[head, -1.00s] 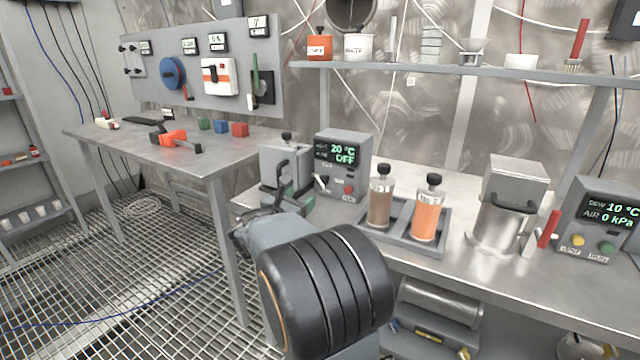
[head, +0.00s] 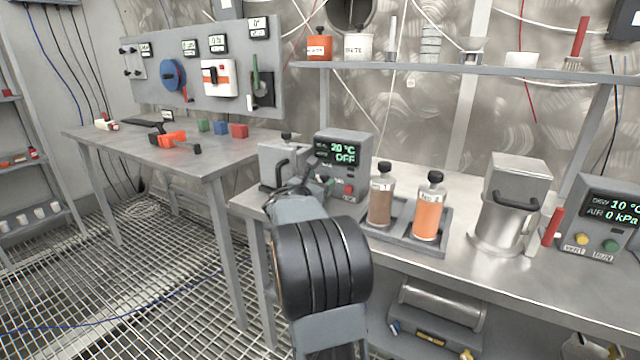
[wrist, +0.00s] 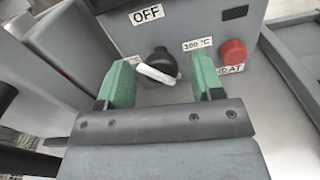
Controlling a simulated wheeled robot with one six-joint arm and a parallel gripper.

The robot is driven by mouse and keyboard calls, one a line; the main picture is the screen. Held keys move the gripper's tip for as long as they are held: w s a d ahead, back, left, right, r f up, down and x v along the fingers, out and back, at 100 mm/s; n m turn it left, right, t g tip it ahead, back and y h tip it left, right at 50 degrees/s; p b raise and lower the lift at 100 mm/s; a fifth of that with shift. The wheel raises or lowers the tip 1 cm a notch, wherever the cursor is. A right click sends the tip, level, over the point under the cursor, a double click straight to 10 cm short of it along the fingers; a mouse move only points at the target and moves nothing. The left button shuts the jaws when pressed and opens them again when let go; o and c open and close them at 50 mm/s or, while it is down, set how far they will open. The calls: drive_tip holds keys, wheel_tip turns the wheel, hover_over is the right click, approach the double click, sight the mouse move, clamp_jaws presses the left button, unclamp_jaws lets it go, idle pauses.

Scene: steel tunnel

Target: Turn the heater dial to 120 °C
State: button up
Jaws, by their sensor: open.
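The heater (head: 342,164) is a grey box on the right-hand bench; its display reads 20 °C and OFF. The bar tilts down to the right. My gripper (wrist: 163,80) is open, with its green fingers on either side of the dial and a gap to it on both sides. I cannot tell how deep the fingertips reach. In the head view my arm hides most of the gripper and the dial.
A red HEAT button (wrist: 233,53) sits right of the dial. A grey box with a black handle (head: 280,165) stands close left of the heater. Right of it, a tray (head: 408,243) holds a brown bottle (head: 381,200) and an orange bottle (head: 428,212).

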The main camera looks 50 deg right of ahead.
drive_tip(key=c, duration=0.9)
drive_tip(key=shift+f+b, duration=0.1)
drive_tip(key=shift+b, duration=0.25)
drive_tip(key=shift+f+m+b, duration=0.15)
drive_tip(key=shift+m+b, duration=0.55)
drive_tip(key=shift+b, duration=0.05)
drive_tip(key=shift+m+b, duration=0.7)
drive_tip(key=shift+b, duration=0.25)
drive_tip(key=m+b, duration=0.4)
drive_tip(key=b, duration=0.1)
drive_tip(key=shift+m, duration=0.3)
